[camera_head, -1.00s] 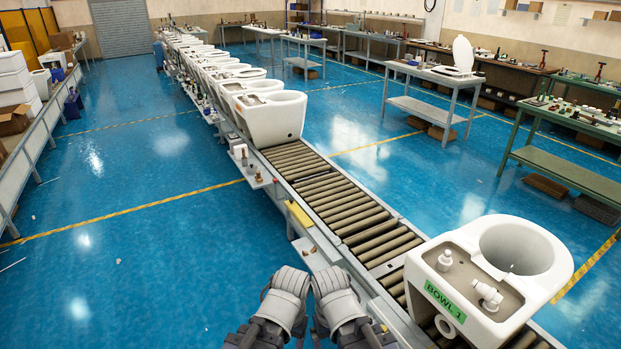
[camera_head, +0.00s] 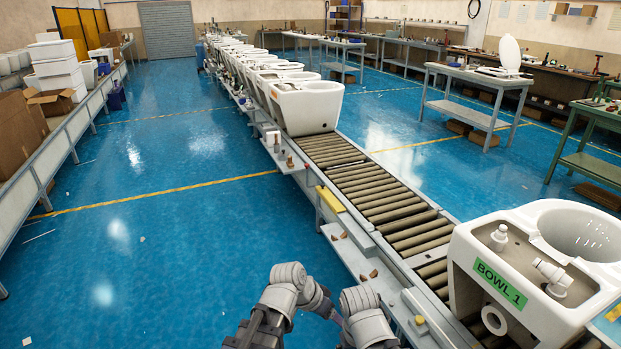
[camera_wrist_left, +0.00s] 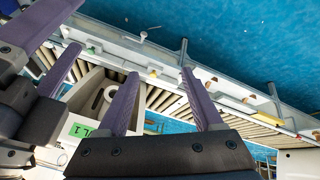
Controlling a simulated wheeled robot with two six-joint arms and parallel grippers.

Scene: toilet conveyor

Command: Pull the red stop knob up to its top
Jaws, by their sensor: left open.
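I cannot pick out the red stop knob for certain. In the head view only forearm and wrist parts of my arms show at the bottom, beside the conveyor (camera_head: 395,205); the fingertips are hidden.
A white toilet bowl marked BOWL 1 (camera_head: 520,300) sits on the rollers at the right. More bowls (camera_head: 305,105) line the far conveyor. A side ledge (camera_head: 355,262) carries small brown pieces; a yellow block (camera_head: 330,199) lies above it.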

